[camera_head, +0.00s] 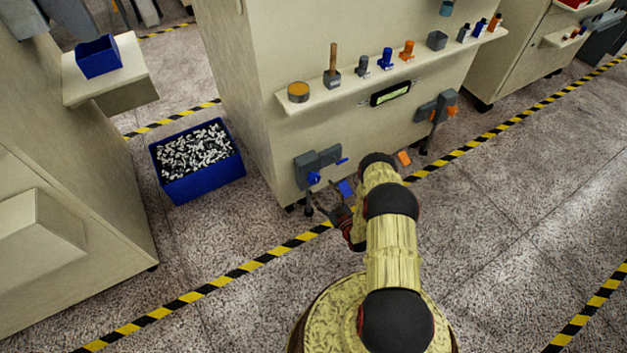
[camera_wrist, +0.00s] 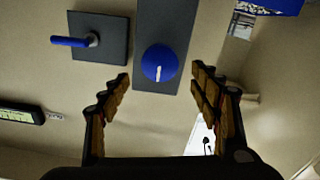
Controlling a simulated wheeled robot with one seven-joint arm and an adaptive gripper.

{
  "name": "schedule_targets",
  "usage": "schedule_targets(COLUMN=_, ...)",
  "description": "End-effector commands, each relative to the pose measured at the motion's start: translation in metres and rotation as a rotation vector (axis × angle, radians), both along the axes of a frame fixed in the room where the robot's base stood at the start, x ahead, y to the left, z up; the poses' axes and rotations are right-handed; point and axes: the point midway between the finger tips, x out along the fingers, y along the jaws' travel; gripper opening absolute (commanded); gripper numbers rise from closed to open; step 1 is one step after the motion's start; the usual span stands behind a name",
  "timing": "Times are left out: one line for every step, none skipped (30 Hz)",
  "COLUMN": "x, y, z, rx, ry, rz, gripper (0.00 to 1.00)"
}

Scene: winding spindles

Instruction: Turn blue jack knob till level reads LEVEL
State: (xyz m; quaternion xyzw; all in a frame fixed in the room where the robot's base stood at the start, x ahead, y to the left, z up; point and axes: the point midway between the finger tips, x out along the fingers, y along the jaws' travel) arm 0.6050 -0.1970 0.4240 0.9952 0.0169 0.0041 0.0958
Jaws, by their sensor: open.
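The blue jack knob (camera_head: 313,178) is on a grey bracket (camera_head: 318,159) low on the cream cabinet. In the wrist view the round blue knob (camera_wrist: 159,63), with a small white mark, appears between the fingertips of my gripper (camera_wrist: 160,78). The fingers are open, one on each side, with visible gaps to the knob. In the head view my gripper (camera_head: 338,213) is low in front of the bracket, partly hidden by my arm. The level (camera_head: 390,93) is a green vial in a black frame; it also shows in the wrist view (camera_wrist: 20,114). Its reading is too small to tell.
A blue lever (camera_wrist: 75,41) sits on a grey plate beside the knob. An orange knob (camera_head: 452,111) is on the right jack. A shelf (camera_head: 330,93) with several tools lies above. A blue bin (camera_head: 207,182) of small parts stands left on the floor.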

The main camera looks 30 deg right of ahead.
Motion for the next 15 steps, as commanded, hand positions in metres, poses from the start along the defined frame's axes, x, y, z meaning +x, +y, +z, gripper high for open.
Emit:
schedule_targets(x=0.004, y=0.001, z=-0.001, rx=-0.006, ry=-0.001, rz=0.002, gripper=0.63)
schedule_targets(x=0.007, y=0.001, z=-0.001, rx=-0.006, ry=0.000, rz=0.003, gripper=0.63)
schedule_targets(x=0.013, y=0.001, z=-0.002, rx=-0.006, ry=0.000, rz=0.002, gripper=0.63)
schedule_targets(x=0.017, y=0.001, z=-0.002, rx=-0.007, ry=0.000, rz=0.002, gripper=0.63)
schedule_targets(x=0.022, y=0.001, z=-0.002, rx=-0.007, ry=0.001, rz=0.003, gripper=0.63)
schedule_targets(x=0.028, y=0.002, z=-0.002, rx=-0.007, ry=0.001, rz=0.004, gripper=0.63)
schedule_targets(x=0.033, y=0.002, z=-0.003, rx=-0.007, ry=0.000, rz=0.003, gripper=0.63)
schedule_targets(x=0.038, y=0.002, z=-0.003, rx=-0.006, ry=0.000, rz=0.002, gripper=0.63)
schedule_targets(x=0.044, y=0.002, z=-0.003, rx=-0.006, ry=0.001, rz=0.003, gripper=0.63)
schedule_targets(x=0.048, y=0.003, z=-0.003, rx=-0.006, ry=0.002, rz=0.003, gripper=0.63)
schedule_targets(x=0.053, y=0.003, z=-0.003, rx=-0.006, ry=0.001, rz=0.003, gripper=0.63)
schedule_targets(x=0.058, y=0.002, z=-0.002, rx=-0.006, ry=0.001, rz=0.001, gripper=0.63)
schedule_targets(x=0.061, y=0.002, z=-0.003, rx=-0.006, ry=0.002, rz=0.001, gripper=0.63)
schedule_targets(x=0.064, y=0.003, z=-0.003, rx=-0.005, ry=0.002, rz=0.001, gripper=0.63)
schedule_targets(x=0.068, y=0.003, z=-0.002, rx=-0.005, ry=0.003, rz=0.001, gripper=0.63)
